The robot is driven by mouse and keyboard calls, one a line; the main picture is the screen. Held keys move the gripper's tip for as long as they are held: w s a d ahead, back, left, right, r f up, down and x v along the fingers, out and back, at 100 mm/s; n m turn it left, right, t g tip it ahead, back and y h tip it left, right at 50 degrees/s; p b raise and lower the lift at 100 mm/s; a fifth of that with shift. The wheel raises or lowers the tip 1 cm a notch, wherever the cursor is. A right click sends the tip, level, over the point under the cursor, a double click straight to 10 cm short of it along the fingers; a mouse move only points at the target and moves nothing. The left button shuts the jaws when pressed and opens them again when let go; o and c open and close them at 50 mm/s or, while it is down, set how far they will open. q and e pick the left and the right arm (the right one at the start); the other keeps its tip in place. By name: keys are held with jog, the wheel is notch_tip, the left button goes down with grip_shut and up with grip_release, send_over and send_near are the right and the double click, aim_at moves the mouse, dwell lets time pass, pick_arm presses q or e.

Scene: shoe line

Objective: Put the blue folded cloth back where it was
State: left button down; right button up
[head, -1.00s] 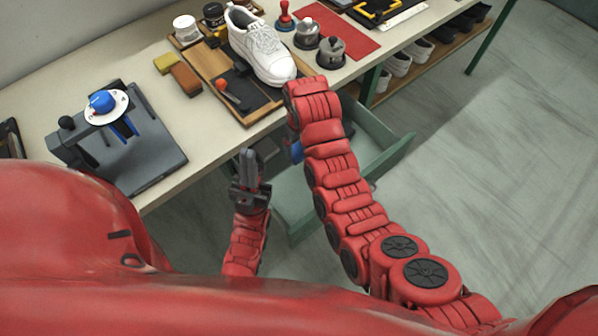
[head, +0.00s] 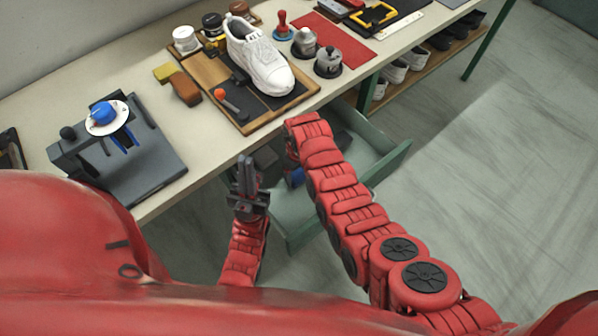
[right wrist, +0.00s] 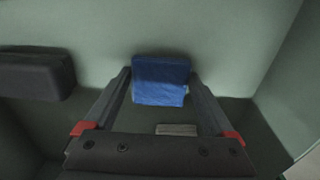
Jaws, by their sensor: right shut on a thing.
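The blue folded cloth (right wrist: 160,82) is between the fingertips of my right gripper (right wrist: 160,73) in the right wrist view, inside the green drawer (right wrist: 95,30). My right gripper is shut on it. In the head view only a small blue part of the cloth (head: 296,178) shows beside my right arm, which hides the gripper's tips. The open drawer (head: 388,163) sticks out under the bench front. I cannot tell whether the cloth touches the drawer floor. My left gripper (head: 247,168) is empty, with its fingers together, near the drawer's left side.
A dark block (right wrist: 35,75) and a small grey piece (right wrist: 176,130) are near the cloth in the right wrist view. On the bench (head: 215,130) are a white shoe (head: 260,62) on a board, a grey fixture (head: 130,165) and a red mat (head: 345,45). Open floor lies right.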

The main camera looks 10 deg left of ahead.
aim_at(299, 174)
jog(key=shift+f, duration=0.1)
jog(key=o, duration=0.9)
jog(key=shift+r, duration=0.2)
notch_tip(299, 174, up, 9)
jog(key=shift+w+f+b, duration=0.1)
jog(key=shift+b, duration=0.6)
notch_tip(299, 174, up, 3)
jog(key=shift+r+p, duration=0.1)
jog(key=shift+p, duration=1.1)
